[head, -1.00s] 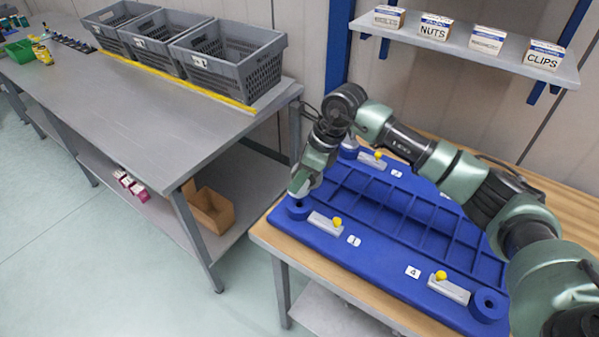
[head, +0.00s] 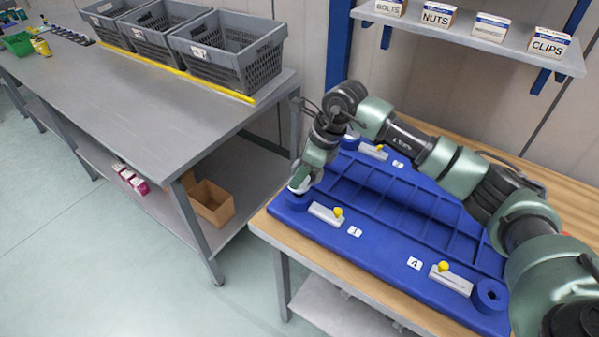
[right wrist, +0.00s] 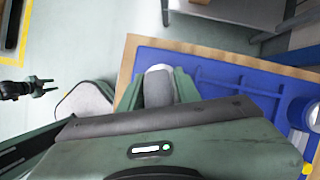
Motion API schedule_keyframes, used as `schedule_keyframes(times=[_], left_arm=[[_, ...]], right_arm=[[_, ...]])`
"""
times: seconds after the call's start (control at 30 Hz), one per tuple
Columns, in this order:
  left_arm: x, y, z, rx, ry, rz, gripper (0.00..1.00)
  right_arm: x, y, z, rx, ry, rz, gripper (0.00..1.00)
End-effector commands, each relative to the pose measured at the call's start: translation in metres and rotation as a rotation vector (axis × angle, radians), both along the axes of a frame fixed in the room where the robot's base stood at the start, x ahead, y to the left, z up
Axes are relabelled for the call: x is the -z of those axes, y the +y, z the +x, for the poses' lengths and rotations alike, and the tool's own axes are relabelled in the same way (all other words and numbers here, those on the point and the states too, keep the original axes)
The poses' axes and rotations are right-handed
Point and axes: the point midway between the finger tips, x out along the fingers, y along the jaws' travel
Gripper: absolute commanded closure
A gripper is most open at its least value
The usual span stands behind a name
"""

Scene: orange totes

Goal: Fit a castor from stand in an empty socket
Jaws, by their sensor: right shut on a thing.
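My right gripper (head: 302,182) is at the near-left corner of the blue upturned tote (head: 375,245), just over the corner socket (head: 290,203) by label 1. It is shut on a castor; the castor's pale grey wheel (right wrist: 158,86) shows between the fingers in the right wrist view. The gripper hides the socket's hole, so I cannot tell whether the stem is in it. The socket by label 4 (head: 490,295) is open and empty. A dark strip with several small items (head: 68,36), perhaps the stand, lies on the far bench. A small dark gripper (right wrist: 35,88), probably my left, shows in the right wrist view.
Yellow-knobbed clamps (head: 327,213) stand by the tote's corners. The tote lies on a wooden-topped table (head: 275,232). A grey bench (head: 150,105) with grey crates (head: 228,50) stands left, across a gap. A shelf with labelled boxes (head: 437,17) hangs behind.

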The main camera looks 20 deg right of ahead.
Motion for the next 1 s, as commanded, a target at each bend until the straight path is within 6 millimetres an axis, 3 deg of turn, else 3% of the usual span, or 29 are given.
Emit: schedule_keyframes(times=[0.7,1.0], left_arm=[[0.021,0.0,-0.002,0.001,0.003,0.0,0.64],[0.021,0.0,-0.003,0.002,0.004,0.0,0.64]], right_arm=[[0.021,0.0,0.001,0.001,-0.003,0.001,1.0],[0.02,0.0,0.001,0.001,-0.003,0.001,1.0]])
